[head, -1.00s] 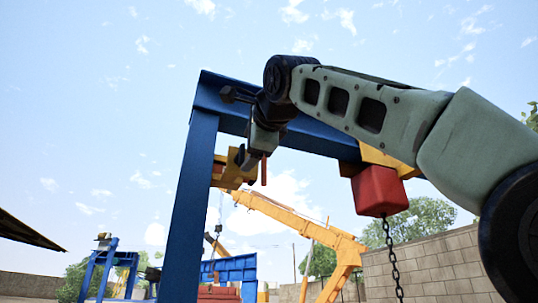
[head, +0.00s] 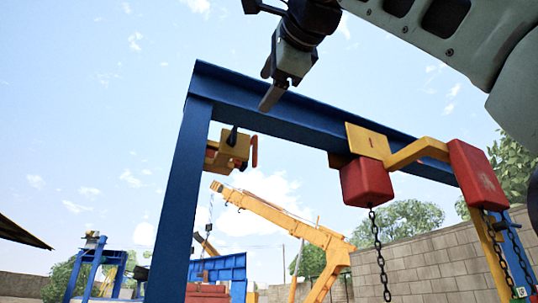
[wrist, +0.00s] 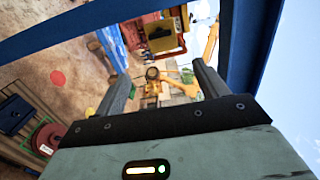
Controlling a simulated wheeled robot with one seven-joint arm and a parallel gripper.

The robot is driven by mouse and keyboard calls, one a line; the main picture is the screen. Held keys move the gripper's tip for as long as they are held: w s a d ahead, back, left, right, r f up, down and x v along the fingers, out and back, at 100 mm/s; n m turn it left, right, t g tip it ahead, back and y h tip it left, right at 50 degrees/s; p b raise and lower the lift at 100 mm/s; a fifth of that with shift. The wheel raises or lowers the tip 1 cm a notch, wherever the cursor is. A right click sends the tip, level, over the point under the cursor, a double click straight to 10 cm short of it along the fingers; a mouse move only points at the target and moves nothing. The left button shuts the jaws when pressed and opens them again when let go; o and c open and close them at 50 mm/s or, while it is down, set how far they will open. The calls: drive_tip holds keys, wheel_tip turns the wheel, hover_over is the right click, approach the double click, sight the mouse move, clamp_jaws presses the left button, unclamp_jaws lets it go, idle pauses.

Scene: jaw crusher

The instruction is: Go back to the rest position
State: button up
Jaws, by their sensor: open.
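My gripper (head: 268,86) is in the upper middle of the head view, in front of the blue gantry beam (head: 300,112). Its two fingers are apart with nothing between them. In the wrist view my gripper (wrist: 165,85) also shows two separate fingers, open and empty. A yellow trolley block (head: 232,150) with a red handle (head: 254,151) hangs under the beam, below the gripper and apart from it. It shows in the wrist view as a yellow and red block (wrist: 162,38) beyond the fingers.
Red hoist blocks (head: 367,183) (head: 477,175) with chains hang at the right of the gantry. A blue post (head: 178,200) stands at the left. A yellow crane (head: 285,222) and a brick wall (head: 430,240) are behind. Open sky lies left of the gripper.

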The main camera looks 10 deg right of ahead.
idle(0.4)
drive_tip(key=w+a+f+n+g, duration=0.2)
drive_tip(key=w+a+f+n, duration=0.15)
drive_tip(key=f, duration=0.35)
drive_tip(key=w+a+f+n+g, duration=0.2)
drive_tip(key=w+a+f+n, duration=0.15)
drive_tip(key=f, duration=0.25)
drive_tip(key=a+f+n+g, duration=0.2)
drive_tip(key=f+n+g, duration=0.15)
drive_tip(key=f, duration=0.75)
drive_tip(key=a+f+n+g, duration=0.2)
drive_tip(key=f+n, duration=0.2)
drive_tip(key=f, duration=0.7)
wheel_tip(320, 180, down, 12)
drive_tip(key=s+d+n+g+h, duration=0.1)
drive_tip(key=s+d+n+g, duration=0.1)
drive_tip(key=d+n, duration=0.1)
drive_tip(key=s+d+f+n+g+h, duration=0.1)
drive_tip(key=s+d+f+g, duration=0.1)
drive_tip(key=s+d+f, duration=0.3)
drive_tip(key=s+d+f+n+g+h, duration=0.1)
drive_tip(key=s+d+f, duration=0.4)
drive_tip(key=f, duration=0.8)
drive_tip(key=s+d+f+n+g+h, duration=0.1)
drive_tip(key=s+d+f+n+g, duration=0.2)
drive_tip(key=s+d+f, duration=0.3)
wheel_tip(320, 180, down, 3)
drive_tip(key=shift+s+f, duration=0.1)
drive_tip(key=shift+s, duration=0.9)
drive_tip(key=shift+d, duration=0.1)
